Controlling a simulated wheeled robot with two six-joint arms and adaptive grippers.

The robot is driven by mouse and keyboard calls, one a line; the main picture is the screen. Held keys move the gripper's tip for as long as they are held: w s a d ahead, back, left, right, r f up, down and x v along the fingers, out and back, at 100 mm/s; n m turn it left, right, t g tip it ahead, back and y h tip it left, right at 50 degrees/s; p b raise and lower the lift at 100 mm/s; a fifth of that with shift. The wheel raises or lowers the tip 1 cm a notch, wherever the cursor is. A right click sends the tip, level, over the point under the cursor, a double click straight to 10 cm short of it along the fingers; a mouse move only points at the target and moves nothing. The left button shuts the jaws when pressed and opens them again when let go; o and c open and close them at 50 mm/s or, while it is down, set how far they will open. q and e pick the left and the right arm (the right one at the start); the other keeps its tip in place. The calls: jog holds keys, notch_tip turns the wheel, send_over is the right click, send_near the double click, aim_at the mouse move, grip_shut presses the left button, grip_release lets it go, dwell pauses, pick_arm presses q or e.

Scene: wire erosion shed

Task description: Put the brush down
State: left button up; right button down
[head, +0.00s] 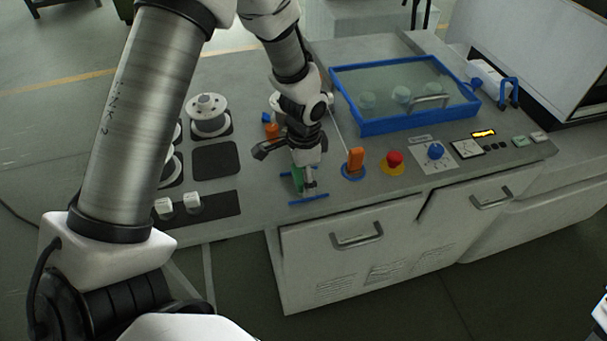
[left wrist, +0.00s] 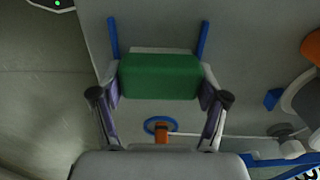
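The brush shows as a green block (left wrist: 160,76) between the two fingers of my left gripper (left wrist: 160,92) in the left wrist view. The finger pads meet its two sides. In the head view my left gripper (head: 307,182) points down near the front edge of the bench, with a bit of the green brush (head: 297,178) showing beside it. Two blue rails (head: 308,199) lie at the brush, one on each side; they also show in the left wrist view (left wrist: 202,40). I cannot tell whether the brush touches the surface between them. My right gripper is not in view.
An orange handle (head: 356,160) in a blue ring and a red button (head: 394,160) stand right of the gripper. A blue-framed lidded tank (head: 405,93) is behind. White spools (head: 209,114) and a dark empty mat (head: 216,158) lie left. Drawers (head: 350,245) front the bench.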

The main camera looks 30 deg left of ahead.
pick_arm(q)
jog(key=shift+o, duration=1)
jog(key=shift+d+r, duration=0.1)
jog(key=shift+d, duration=0.05)
jog(key=shift+w+d, duration=0.1)
jog(key=shift+d, duration=0.2)
jog(key=shift+a+r, duration=0.1)
jog(key=shift+a, duration=0.05)
notch_tip(320, 180, up, 12)
jog(key=b, duration=0.1)
